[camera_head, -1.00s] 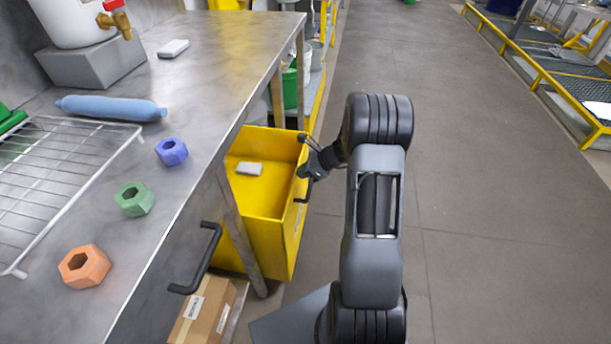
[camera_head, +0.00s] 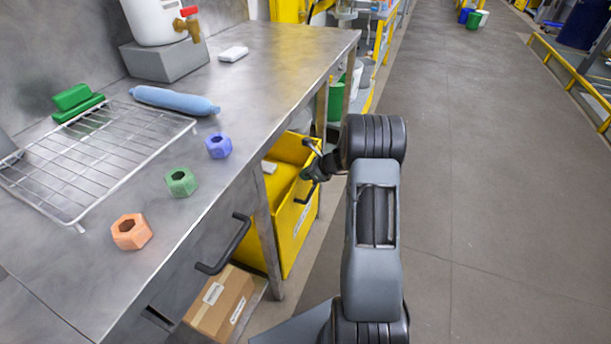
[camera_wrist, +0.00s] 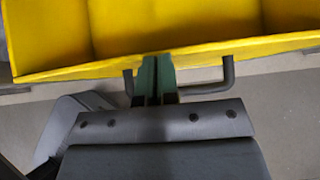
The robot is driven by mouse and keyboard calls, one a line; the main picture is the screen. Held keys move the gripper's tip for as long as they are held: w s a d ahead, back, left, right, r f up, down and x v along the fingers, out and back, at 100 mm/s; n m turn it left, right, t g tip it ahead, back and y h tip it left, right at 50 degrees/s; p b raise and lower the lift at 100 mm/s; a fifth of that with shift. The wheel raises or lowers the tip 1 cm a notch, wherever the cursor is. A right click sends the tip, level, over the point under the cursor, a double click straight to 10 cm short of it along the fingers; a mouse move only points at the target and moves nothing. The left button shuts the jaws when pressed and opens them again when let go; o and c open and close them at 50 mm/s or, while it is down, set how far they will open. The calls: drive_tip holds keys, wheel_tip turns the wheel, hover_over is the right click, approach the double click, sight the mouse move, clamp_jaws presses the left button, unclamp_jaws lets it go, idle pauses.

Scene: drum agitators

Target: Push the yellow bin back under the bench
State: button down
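The yellow bin (camera_head: 296,222) stands on the floor at the bench's right side, partly under the steel bench (camera_head: 285,85) and partly sticking out into the aisle. The bench leg and top hide part of it.
A cardboard box (camera_head: 220,303) sits under the bench near a dark drawer handle (camera_head: 224,245). The aisle floor (camera_head: 480,200) to the right is clear.

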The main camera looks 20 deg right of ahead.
drive_tip(key=shift+a, duration=0.15)
drive_tip(key=f+p+v, duration=0.1)
drive_tip(key=v, duration=0.5)
drive_tip(key=s+d+f+p+v, duration=0.1)
drive_tip(key=p+v, duration=0.1)
drive_tip(key=v, duration=0.5)
drive_tip(key=shift+s+d, duration=0.15)
drive_tip(key=shift+d, duration=0.2)
drive_tip(key=s+a+r+n+g+h+p, duration=0.2)
drive_tip(key=s+a+r+n+g+p, duration=0.4)
drive_tip(key=s+n, duration=0.55)
drive_tip(key=s+a+r+n+t+h+p, duration=0.1)
drive_tip(key=a+r+n+p, duration=0.3)
drive_tip(key=r, duration=0.5)
drive_tip(key=s+a+r+n+h+p, duration=0.1)
drive_tip(key=s+a+r+n+p, duration=0.3)
drive_tip(key=r, duration=0.6)
drive_tip(key=s+a+r+n+t+h+p, duration=0.1)
drive_tip(key=s+a+r+n+h+p, duration=0.1)
drive_tip(key=a+r+n+p, duration=0.4)
wheel_tip(320, 180, up, 4)
drive_tip(key=shift+s+a+f+n+t, duration=0.25)
drive_tip(key=shift+s+a+n, duration=0.35)
drive_tip(key=shift+n, duration=0.45)
